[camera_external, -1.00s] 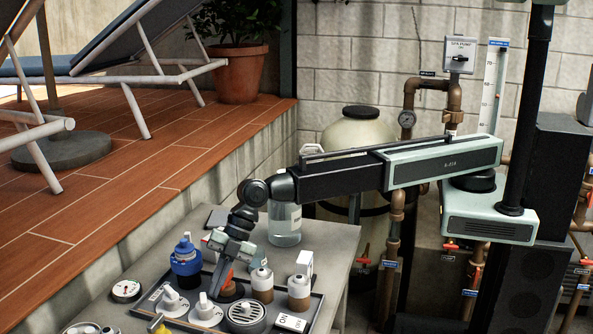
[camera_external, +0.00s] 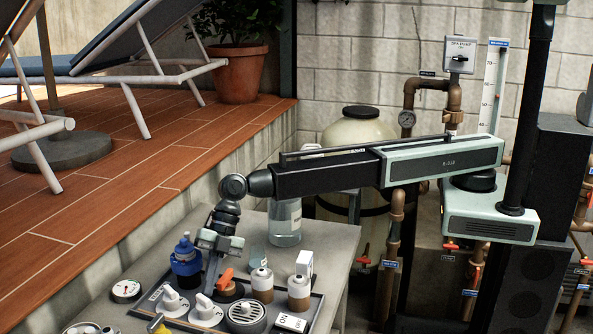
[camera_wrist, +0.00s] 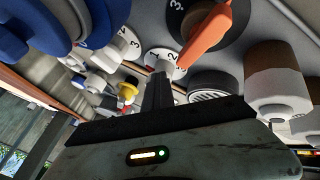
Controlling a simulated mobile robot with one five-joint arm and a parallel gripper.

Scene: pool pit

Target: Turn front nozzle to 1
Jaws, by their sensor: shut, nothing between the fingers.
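Several numbered nozzle dials stand on the dark tray (camera_external: 318,312); I cannot tell which is called front. A white-handled nozzle (camera_external: 206,308) is in the middle and another white one (camera_external: 172,301) is to its left. Just behind the middle one is a nozzle with an orange handle (camera_external: 227,277). My gripper (camera_external: 208,294) is shut and empty, pointing down just by the middle white handle. In the wrist view my fingertips (camera_wrist: 160,86) are close to that white handle (camera_wrist: 162,65); contact is unclear. Its dial shows 1 and 2. The orange handle (camera_wrist: 207,27) is near.
Two white-capped brown bottles (camera_external: 262,286) (camera_external: 299,293) and a round grille (camera_external: 246,313) are to the right. A gauge (camera_external: 126,290) lies at left. A clear jar (camera_external: 285,225) stands behind.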

